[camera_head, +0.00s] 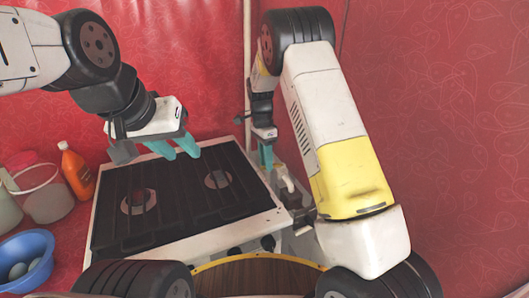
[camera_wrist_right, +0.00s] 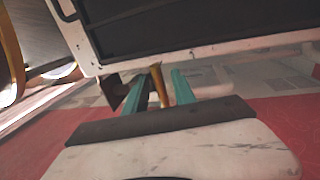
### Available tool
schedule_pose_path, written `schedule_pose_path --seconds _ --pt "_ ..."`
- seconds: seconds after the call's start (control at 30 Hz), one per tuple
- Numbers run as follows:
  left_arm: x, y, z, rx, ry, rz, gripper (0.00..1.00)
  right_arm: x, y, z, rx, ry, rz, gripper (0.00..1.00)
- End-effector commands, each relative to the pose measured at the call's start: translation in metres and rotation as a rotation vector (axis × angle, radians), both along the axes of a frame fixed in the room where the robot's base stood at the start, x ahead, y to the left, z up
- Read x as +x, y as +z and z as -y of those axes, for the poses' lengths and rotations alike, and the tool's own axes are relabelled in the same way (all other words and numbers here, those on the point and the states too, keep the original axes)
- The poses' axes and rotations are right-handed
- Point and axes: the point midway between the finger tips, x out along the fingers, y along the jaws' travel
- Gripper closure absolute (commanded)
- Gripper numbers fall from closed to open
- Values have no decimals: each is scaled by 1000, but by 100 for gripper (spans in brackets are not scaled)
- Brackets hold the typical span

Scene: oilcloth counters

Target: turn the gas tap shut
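A narrow brass-coloured piece (camera_wrist_right: 158,86), which looks like part of the gas tap, stands between the fingers of my right gripper (camera_wrist_right: 162,88) in the right wrist view. The teal fingers are apart, with small gaps seeming to show on both sides of it. A dark block (camera_wrist_right: 114,91) is just left of the fingers. In the head view my right gripper (camera_head: 265,154) points down at the stove's back right corner; the tap is not clear there. My left gripper (camera_head: 175,149) is open and empty above the back of the stove (camera_head: 270,221).
A pale pipe (camera_head: 247,60) runs up the red wall behind the stove. A cream pipe piece (camera_head: 285,180) is at the stove's right side. An orange bottle (camera_head: 76,171), clear jar (camera_head: 45,196) and blue bowl (camera_head: 27,254) stand left. A wooden round top (camera_head: 258,276) is in front.

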Motion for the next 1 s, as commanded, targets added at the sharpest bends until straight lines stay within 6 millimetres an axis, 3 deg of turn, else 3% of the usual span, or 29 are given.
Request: schedule_pose_path --seconds 0.37,0.8,1.0 --pt "0 0 0 0 0 0 64 0 3 0 -2 1 -2 64" --pt "0 0 0 0 0 0 64 12 67 -4 -1 1 0 64" --pt "0 0 0 0 0 0 64 14 76 -5 -2 1 -2 64"
